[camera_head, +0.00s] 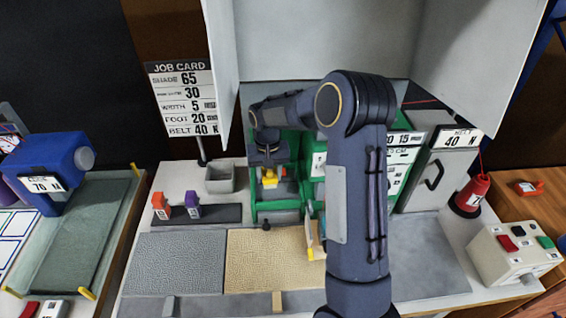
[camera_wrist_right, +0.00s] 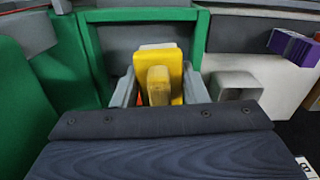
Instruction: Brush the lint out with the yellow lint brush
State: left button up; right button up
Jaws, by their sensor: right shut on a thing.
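The yellow lint brush (camera_head: 270,178) is in front of the green machine, below my right gripper (camera_head: 268,163). In the right wrist view the yellow brush (camera_wrist_right: 165,72) stands between the two grey fingers of my right gripper (camera_wrist_right: 160,92), which is shut on it. My right forearm covers the middle right of the head view. Lint cannot be made out clearly. My left gripper is not in view.
The green machine (camera_head: 252,190) stands behind a beige textured mat (camera_head: 262,258) and a grey mat (camera_head: 175,262). An orange tool (camera_head: 161,206) and a purple tool (camera_head: 192,203) stand on a dark rack. A grey box (camera_head: 220,178) sits behind them. A button box (camera_head: 512,255) is at right.

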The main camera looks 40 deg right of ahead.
jog(key=shift+r+p, duration=0.55)
jog(key=shift+r, duration=0.65)
